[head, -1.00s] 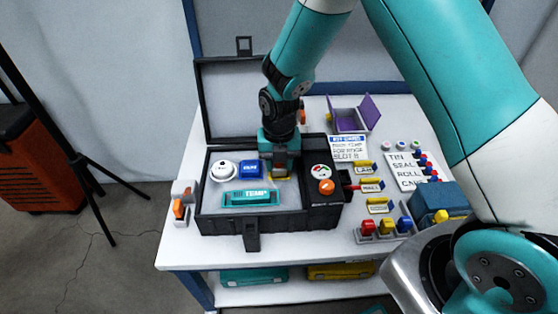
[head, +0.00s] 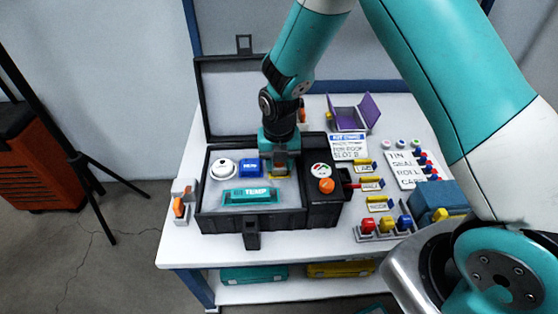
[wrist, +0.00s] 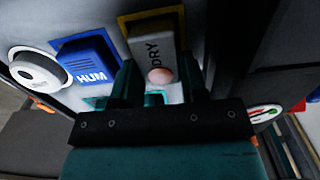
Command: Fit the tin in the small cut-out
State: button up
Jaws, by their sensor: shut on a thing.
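The tin (wrist: 153,52) is a grey block marked DRY with a pale pink dot on top. It stands over a yellow-edged small cut-out (wrist: 122,21) in the grey foam of an open black case (head: 300,219). My gripper (wrist: 160,82) is shut on the tin, one finger on each side. In the wrist view the tin lines up roughly with the yellow border; how deep it sits I cannot tell. In the head view my gripper (head: 280,165) points down into the case and mostly hides the tin.
In the foam lie a white round sensor (head: 222,169), a blue HUM block (head: 246,169) and a teal TEMP bar (head: 251,196). The raised lid (head: 230,100) stands behind. An orange knob (head: 326,186) is close right of my gripper. A purple box (head: 348,120) stands farther back.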

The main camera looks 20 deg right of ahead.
jog(key=shift+f, duration=0.45)
dwell(1.5)
jog(key=o, duration=1.2)
jog(key=shift+o, duration=0.2)
jog(key=shift+r+p, duration=3.2)
jog(key=shift+r, duration=0.3)
jog(key=s+a+r+m+y+p, duration=0.1)
jog(key=s+r+m+p, duration=0.15)
jog(key=r, duration=0.45)
jog(key=s+a+r+m+p, duration=0.1)
jog(key=r+m, duration=0.3)
jog(key=r, duration=0.2)
jog(key=s+a+r+m+y+p, duration=0.2)
jog(key=s+r+m+p, duration=0.4)
jog(key=s+r+m, duration=1.3)
notch_tip(320, 180, up, 3)
jog(key=shift+s+r+y, duration=0.15)
jog(key=shift+s+y, duration=0.45)
jog(key=shift+s, duration=0.05)
